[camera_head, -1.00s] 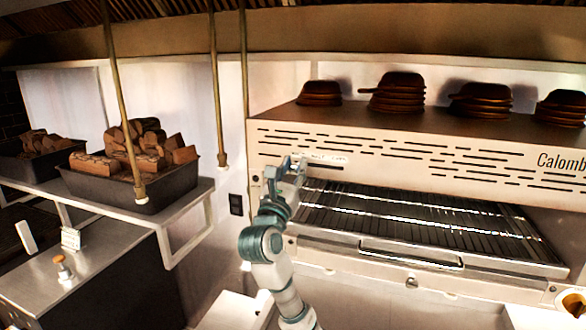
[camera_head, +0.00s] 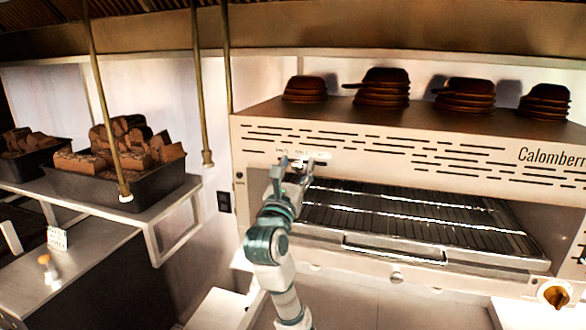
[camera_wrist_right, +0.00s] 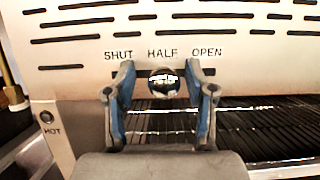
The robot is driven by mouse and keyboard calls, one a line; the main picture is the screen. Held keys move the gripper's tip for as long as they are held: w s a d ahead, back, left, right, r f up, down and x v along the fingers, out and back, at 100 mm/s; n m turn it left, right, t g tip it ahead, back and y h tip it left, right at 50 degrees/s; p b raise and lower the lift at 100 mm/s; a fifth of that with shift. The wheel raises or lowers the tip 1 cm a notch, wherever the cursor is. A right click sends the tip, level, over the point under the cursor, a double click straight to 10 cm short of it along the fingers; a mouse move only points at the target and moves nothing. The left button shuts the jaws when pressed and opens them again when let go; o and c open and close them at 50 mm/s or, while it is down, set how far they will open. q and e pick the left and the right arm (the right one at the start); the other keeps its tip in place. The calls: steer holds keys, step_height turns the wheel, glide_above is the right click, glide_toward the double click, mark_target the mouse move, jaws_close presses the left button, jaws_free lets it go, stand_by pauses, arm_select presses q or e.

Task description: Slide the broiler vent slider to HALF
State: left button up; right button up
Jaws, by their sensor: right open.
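The broiler vent slider shows in the right wrist view as a round shiny knob (camera_wrist_right: 163,82) on the broiler's pale front panel. It sits directly below the word HALF, with SHUT to its left and OPEN to its right. My right gripper (camera_wrist_right: 160,92) is open, with one finger on each side of the knob. Small gaps show between the knob and both fingers. In the head view my right gripper (camera_head: 295,166) is at the left part of the broiler front (camera_head: 400,152), and I cannot make out the knob there. My left gripper is not in view.
Below the panel is the open broiler bay with a wire rack (camera_head: 400,212) and a front handle (camera_head: 395,250). Stacked brown pans (camera_head: 381,88) stand on top. Brass rods (camera_head: 203,90) hang at the left, near a black bin of wood chunks (camera_head: 120,190).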

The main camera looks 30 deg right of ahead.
steer(key=shift+s+d, duration=0.2)
steer(key=shift+s, duration=0.1)
steer(key=shift+s+a+f, duration=0.15)
steer(key=shift+a+f, duration=0.05)
steer(key=shift+a, duration=0.05)
steer(key=v, duration=1.1)
steer(key=shift+f, duration=0.1)
steer(key=shift+a, duration=0.15)
